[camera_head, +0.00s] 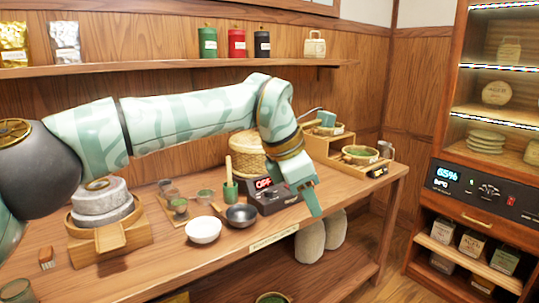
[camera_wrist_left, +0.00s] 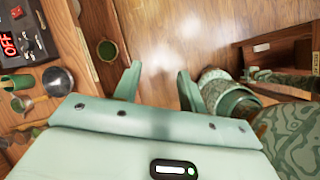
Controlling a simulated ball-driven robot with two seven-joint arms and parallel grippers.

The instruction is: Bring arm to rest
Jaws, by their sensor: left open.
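My left arm reaches in from the left across the head view, above the wooden table (camera_head: 128,278). My left gripper (camera_head: 316,205) hangs at the table's front right edge, fingers pointing down. In the left wrist view its two fingers (camera_wrist_left: 156,85) are apart, with nothing between them and the wooden floor behind.
A black device reading OFF (camera_head: 268,196), a dark bowl (camera_head: 241,216) and a white bowl (camera_head: 204,231) stand left of the gripper. A stone mill (camera_head: 101,205) is further left. A stepped wooden stand (camera_head: 340,150) is behind. A lit cabinet (camera_head: 470,190) stands right.

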